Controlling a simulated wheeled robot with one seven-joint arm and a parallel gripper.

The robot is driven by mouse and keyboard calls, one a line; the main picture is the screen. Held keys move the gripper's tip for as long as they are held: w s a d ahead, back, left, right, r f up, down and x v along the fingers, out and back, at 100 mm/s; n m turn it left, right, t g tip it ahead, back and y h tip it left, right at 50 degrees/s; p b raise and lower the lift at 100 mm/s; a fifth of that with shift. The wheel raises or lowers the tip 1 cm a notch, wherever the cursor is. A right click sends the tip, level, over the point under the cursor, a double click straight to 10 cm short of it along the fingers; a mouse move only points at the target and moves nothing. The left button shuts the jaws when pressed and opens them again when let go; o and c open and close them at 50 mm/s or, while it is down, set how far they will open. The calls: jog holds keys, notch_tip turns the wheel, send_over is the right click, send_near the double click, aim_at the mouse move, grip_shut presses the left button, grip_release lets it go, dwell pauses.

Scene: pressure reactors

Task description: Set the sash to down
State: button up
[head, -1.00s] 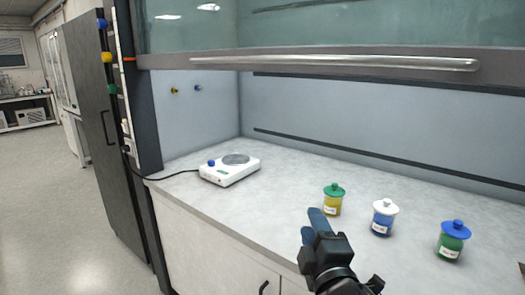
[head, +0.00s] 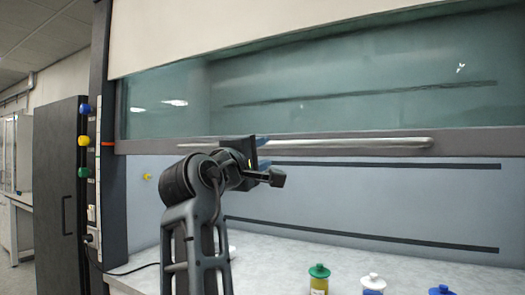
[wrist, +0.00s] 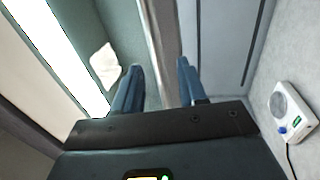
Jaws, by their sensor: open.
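The sash (head: 330,95) is a glass pane with a grey bottom frame, raised above the counter. A long silver handle bar (head: 350,144) runs along its bottom frame. In the wrist view the handle (wrist: 160,45) passes between my two blue fingers. My gripper (head: 262,153) is raised to the height of the handle, near its left part. In the wrist view my gripper (wrist: 160,75) is open, with one finger on each side of the bar. Whether the fingers touch it cannot be told.
Below the sash, the counter (head: 265,262) holds a green-lidded jar (head: 319,280), a white-lidded jar (head: 373,284) and a blue-lidded jar (head: 442,291). A white hotplate (wrist: 292,110) shows in the wrist view. A dark cabinet (head: 62,190) stands left.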

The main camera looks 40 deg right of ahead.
aim_at(274, 146)
jog(key=shift+r+p+x, duration=0.2)
jog(key=shift+p+x, duration=0.55)
jog(key=shift+x, duration=3.1)
jog(key=shift+s, duration=0.1)
grip_shut()
